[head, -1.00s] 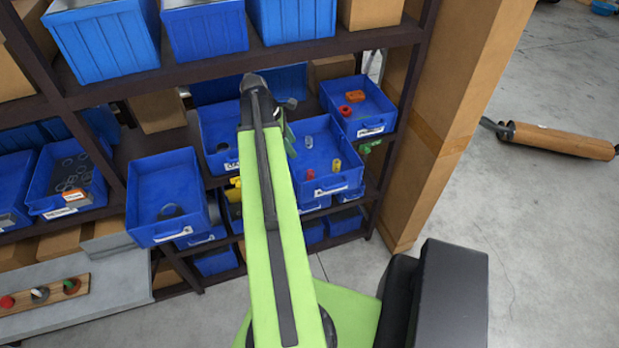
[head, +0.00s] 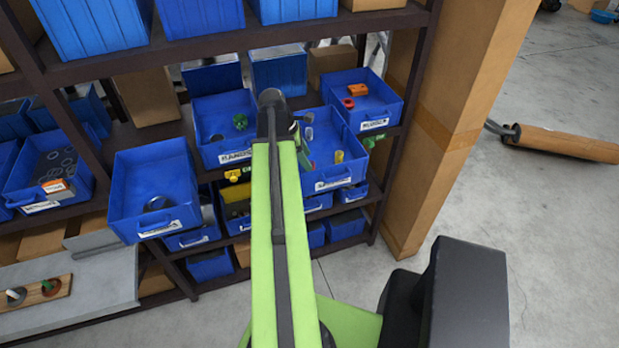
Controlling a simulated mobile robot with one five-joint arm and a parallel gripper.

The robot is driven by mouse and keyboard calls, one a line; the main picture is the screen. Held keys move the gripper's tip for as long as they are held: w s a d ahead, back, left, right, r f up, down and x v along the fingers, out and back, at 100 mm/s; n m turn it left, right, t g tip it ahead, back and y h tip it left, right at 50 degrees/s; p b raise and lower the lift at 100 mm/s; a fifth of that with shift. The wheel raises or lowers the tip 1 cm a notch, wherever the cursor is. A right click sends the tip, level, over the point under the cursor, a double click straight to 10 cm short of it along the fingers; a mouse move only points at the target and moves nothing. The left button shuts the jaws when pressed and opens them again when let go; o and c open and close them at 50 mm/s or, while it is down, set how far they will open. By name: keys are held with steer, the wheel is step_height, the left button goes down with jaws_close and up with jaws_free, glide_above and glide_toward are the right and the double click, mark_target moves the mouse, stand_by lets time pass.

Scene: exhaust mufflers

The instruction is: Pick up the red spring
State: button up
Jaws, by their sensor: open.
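A blue bin (head: 335,178) on the middle shelf holds a yellow piece (head: 339,156) and grey pieces near my gripper. The small red piece that showed upright in this bin earlier, likely the red spring, is now almost wholly hidden behind my gripper; only a doubtful reddish sliver shows. My green arm (head: 272,230) reaches up to the shelf. My gripper (head: 303,140) is open, small and partly hidden by the wrist, over the left part of this bin. I cannot tell its height above the pieces.
The bin to the right holds a red ring (head: 348,103) and an orange piece (head: 357,90). The bin to the left holds a green piece (head: 240,121). Another bin (head: 154,184) juts out further left. A brown post (head: 445,130) bounds the shelf on the right.

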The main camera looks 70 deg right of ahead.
steer(key=b+x, duration=0.4)
steer(key=x, duration=0.1)
steer(key=shift+w+f+b, duration=0.1)
steer(key=shift+f+b, duration=0.1)
steer(key=shift+b, duration=0.2)
steer(key=shift+r, duration=0.2)
steer(key=shift+c, duration=0.2)
jaws_close()
